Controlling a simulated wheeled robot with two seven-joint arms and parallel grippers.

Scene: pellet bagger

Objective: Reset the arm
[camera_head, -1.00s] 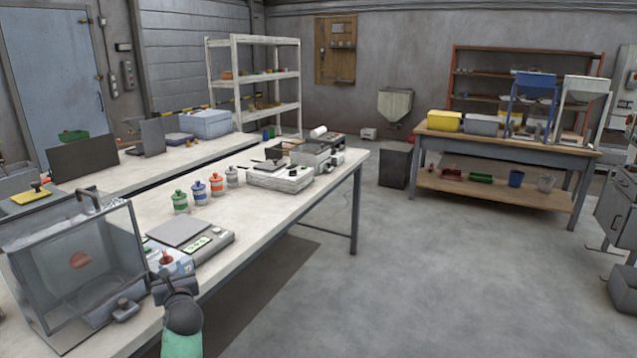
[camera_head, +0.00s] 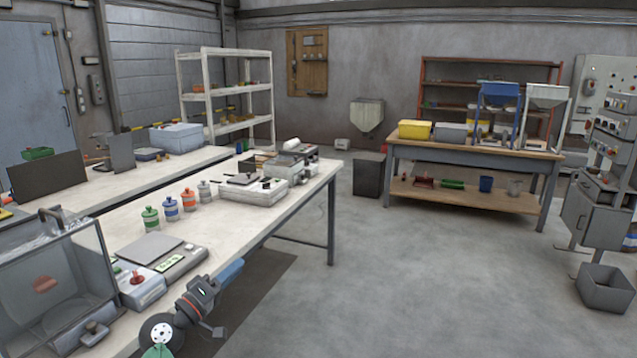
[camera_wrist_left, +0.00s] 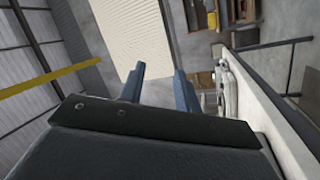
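My left gripper (camera_head: 230,272) is in the head view at the lower left, beside the front edge of the near workbench (camera_head: 115,229). Its blue fingers point away toward the back right. In the left wrist view the two blue fingers of the left gripper (camera_wrist_left: 160,90) stand apart with nothing between them. The wrist view looks past them at a pale ribbed surface. My right gripper is in neither view.
A glass-fronted box (camera_head: 50,290) and a scale (camera_head: 160,255) stand close left of my arm. Several small lidded jars (camera_head: 171,208) stand farther along the bench. A wooden table (camera_head: 470,150) stands at the back right. The floor (camera_head: 400,260) between is clear.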

